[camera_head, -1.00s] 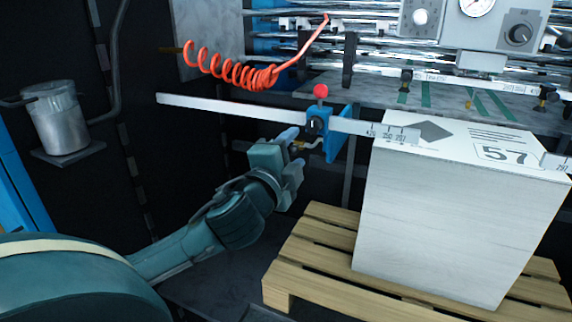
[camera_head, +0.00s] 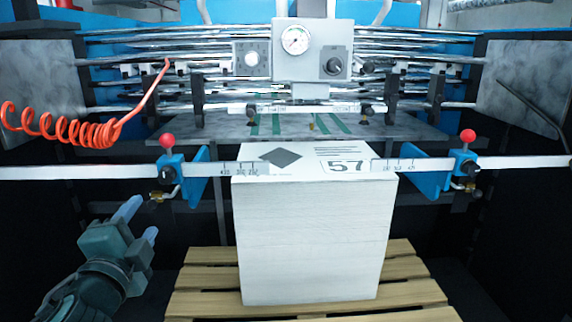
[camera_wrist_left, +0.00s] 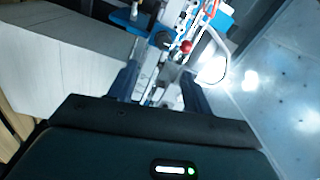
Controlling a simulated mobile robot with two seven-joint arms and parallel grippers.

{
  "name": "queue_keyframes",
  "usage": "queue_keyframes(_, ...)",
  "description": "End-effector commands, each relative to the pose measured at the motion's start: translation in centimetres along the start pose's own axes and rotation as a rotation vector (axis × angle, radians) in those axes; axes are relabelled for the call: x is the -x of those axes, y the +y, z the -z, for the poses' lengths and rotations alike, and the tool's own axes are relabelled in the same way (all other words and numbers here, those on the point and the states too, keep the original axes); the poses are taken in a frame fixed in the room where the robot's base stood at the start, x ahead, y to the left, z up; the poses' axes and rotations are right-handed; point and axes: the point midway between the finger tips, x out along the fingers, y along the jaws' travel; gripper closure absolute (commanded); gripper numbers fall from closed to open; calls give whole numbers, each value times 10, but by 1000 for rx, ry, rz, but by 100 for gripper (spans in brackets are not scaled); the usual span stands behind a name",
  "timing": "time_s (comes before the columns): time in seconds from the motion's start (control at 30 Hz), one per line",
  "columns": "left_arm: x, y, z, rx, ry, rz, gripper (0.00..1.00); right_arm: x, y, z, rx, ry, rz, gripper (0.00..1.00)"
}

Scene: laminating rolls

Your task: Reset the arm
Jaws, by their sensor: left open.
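My left gripper (camera_head: 138,221) is in the lower left of the head view, its two fingers apart with nothing between them. It is below and left of the left blue clamp (camera_head: 172,178) with a red knob, and apart from it. In the left wrist view, the two dark fingers (camera_wrist_left: 158,88) show, spread, with a red knob (camera_wrist_left: 186,46) and blue clamp parts beyond them. My right gripper is not in view.
A tall white paper stack (camera_head: 312,235) marked 57 stands on a wooden pallet (camera_head: 415,285). A white ruler bar (camera_head: 70,172) with a second clamp (camera_head: 462,170) at right crosses above. A red coiled hose (camera_head: 60,128) hangs at left. A gauge box (camera_head: 312,45) stands behind.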

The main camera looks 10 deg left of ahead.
Motion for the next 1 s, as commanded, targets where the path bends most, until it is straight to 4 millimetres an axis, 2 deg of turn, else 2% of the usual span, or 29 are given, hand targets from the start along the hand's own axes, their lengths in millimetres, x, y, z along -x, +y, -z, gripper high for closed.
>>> queue_keyframes(0.07,0,21,0,38,6,-56,50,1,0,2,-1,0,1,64)
queue_keyframes(0.17,3,71,4,148,22,-185,50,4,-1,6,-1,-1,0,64)
queue_keyframes(0.27,22,141,12,325,30,-361,50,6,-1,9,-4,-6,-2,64)
queue_keyframes(0.3,34,170,17,408,26,-433,50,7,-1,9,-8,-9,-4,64)
queue_keyframes(0.4,72,234,32,627,-1,-594,50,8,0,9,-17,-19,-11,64)
queue_keyframes(0.5,115,284,48,838,-51,-719,50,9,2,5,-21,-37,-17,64)
queue_keyframes(0.6,153,317,63,1014,-108,-800,50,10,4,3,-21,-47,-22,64)
queue_keyframes(0.7,178,335,73,1133,-153,-842,50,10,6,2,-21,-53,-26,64)
queue_keyframes(0.83,192,344,79,1200,-179,-861,50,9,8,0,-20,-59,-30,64)
queue_keyframes(1.0,193,345,79,1205,-180,-862,50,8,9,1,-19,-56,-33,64)
